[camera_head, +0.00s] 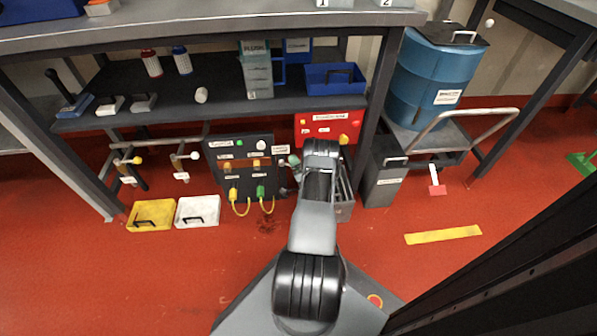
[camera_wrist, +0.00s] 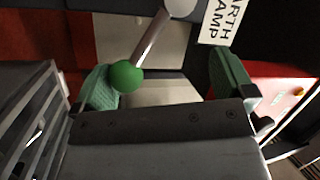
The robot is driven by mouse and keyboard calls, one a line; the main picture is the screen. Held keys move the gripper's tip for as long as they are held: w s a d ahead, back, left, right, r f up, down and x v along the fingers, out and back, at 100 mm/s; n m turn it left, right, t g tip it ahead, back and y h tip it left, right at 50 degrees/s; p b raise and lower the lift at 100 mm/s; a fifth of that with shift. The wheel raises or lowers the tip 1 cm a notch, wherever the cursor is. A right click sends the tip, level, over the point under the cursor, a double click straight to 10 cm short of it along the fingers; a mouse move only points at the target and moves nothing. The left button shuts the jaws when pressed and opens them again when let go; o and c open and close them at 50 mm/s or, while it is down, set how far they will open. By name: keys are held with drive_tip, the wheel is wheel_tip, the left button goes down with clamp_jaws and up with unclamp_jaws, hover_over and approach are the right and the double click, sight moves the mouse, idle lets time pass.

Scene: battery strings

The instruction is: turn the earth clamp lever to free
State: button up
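The earth clamp lever (camera_wrist: 153,38) is a metal rod that runs from a pale round hub (camera_wrist: 181,6) down to a green ball knob (camera_wrist: 127,76). My gripper (camera_wrist: 167,82) is open, with a green pad on each side. The knob lies between the pads, close against the left pad in the picture; I cannot tell if they touch. The white earth clamp label (camera_wrist: 222,20) is partly cut off at the top. In the head view, my arm hides much of the clamp at the right edge of the black panel (camera_head: 223,182).
The panel carries orange switches and yellow and green plugs with yellow cables. A red box (camera_head: 330,126) is just behind my arm. A grey bin (camera_head: 383,172) stands to the right. Yellow (camera_head: 151,213) and white (camera_head: 197,210) cases lie on the floor at left. A workbench (camera_head: 200,30) overhangs.

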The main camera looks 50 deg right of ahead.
drive_tip(key=s+a+r+p, duration=0.6)
drive_tip(key=s+a+r, duration=0.3)
drive_tip(key=a, duration=0.1)
drive_tip(key=shift+r+y, duration=0.3)
drive_tip(key=shift+r, duration=0.05)
drive_tip(key=shift+c, duration=0.2)
